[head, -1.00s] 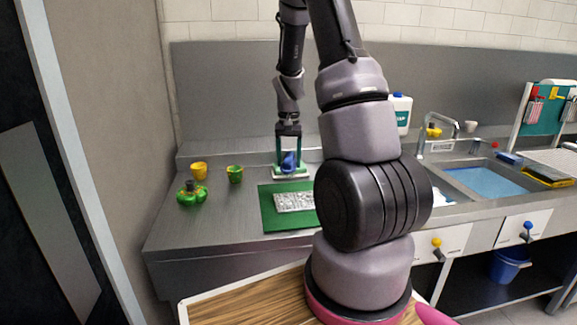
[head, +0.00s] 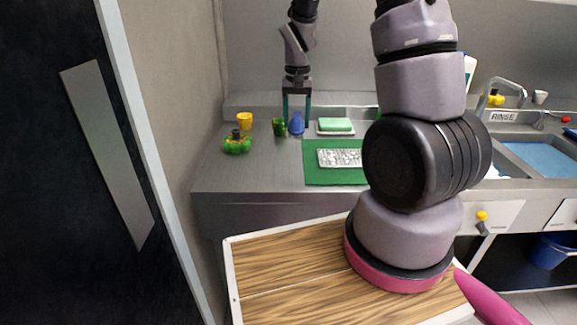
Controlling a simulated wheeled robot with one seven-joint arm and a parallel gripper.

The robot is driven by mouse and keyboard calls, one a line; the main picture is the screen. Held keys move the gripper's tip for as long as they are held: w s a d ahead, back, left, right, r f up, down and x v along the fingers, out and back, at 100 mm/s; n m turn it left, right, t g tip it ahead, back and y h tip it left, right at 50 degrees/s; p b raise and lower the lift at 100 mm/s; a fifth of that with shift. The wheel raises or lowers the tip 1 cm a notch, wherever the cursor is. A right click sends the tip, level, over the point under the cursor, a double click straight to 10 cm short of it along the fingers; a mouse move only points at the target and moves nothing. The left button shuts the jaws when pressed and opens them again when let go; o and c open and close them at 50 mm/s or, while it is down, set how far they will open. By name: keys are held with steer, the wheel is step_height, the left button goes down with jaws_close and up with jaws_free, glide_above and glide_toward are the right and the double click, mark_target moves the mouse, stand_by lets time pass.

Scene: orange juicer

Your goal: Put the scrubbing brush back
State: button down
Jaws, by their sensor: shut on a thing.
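My gripper (head: 296,118) is at the back of the steel counter, its teal fingers pointing down. It is shut on a small blue thing (head: 297,125), which looks like the scrubbing brush. The brush is small in view and its bristles cannot be made out. It is at or just above the counter; I cannot tell if it touches. It is between a green cup (head: 279,128) on the left and a white dish (head: 320,132) with a green sponge (head: 336,125) on the right.
A yellow cup (head: 244,120) and a green lobed object with a dark top (head: 237,145) stand at the left. A green mat (head: 318,178) bears a grey textured slab (head: 339,158). The sink (head: 545,158) is at the right. The front left counter is clear.

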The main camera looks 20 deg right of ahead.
steer(key=shift+n, duration=0.5)
steer(key=shift+s+a+f, duration=0.25)
steer(key=shift+a+f, duration=0.55)
steer(key=shift+f, duration=0.85)
steer(key=shift+s+a+f, duration=0.25)
steer(key=shift+a+f, duration=0.6)
steer(key=shift+f, duration=0.8)
steer(key=shift+s+a+f, duration=0.25)
steer(key=shift+a+f, duration=0.55)
steer(key=shift+f, duration=0.85)
steer(key=shift+f, duration=0.1)
steer(key=shift+c, duration=0.6)
jaws_free()
